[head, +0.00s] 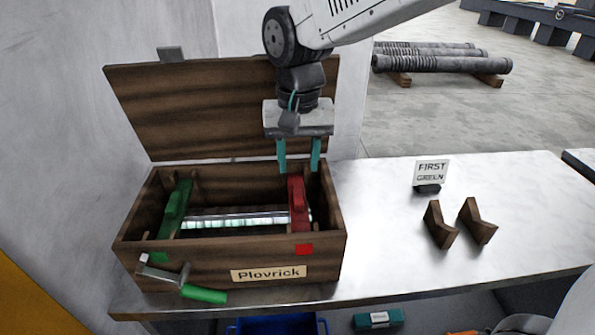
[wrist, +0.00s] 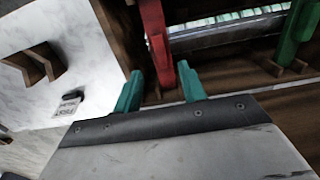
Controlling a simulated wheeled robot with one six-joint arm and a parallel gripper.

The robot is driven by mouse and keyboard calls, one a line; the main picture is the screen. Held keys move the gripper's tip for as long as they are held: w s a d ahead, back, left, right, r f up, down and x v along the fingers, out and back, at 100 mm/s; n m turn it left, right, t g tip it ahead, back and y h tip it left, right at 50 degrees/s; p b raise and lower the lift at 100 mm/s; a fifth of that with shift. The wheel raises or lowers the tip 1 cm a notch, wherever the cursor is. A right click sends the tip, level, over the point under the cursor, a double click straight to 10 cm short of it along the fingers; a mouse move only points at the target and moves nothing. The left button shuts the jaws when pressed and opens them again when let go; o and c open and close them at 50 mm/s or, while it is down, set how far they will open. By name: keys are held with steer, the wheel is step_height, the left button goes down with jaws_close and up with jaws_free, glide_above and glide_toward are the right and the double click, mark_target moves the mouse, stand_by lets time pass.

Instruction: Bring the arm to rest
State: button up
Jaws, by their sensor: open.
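My gripper (head: 299,155) is open, with its two teal fingers pointing down over the right back part of an open wooden box (head: 200,252). In the wrist view the fingers (wrist: 162,92) are apart with nothing held between them. A red piece (head: 299,205) stands in the box just below and in front of the fingers; whether they touch cannot be told. A green piece (head: 174,207) stands at the box's left. A shiny cylinder (head: 235,219) lies between the two pieces.
The raised lid (head: 200,100) stands behind my gripper. A crank with a green handle (head: 204,295) sticks out at the box's front.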

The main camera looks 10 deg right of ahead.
steer(key=shift+r, duration=0.1)
stand_by(0.3)
steer(key=s+d+r+t, duration=0.1)
steer(key=s+d, duration=1.8)
steer(key=d, duration=0.1)
steer(key=shift+s+d+r, duration=0.15)
steer(key=shift+d, duration=0.2)
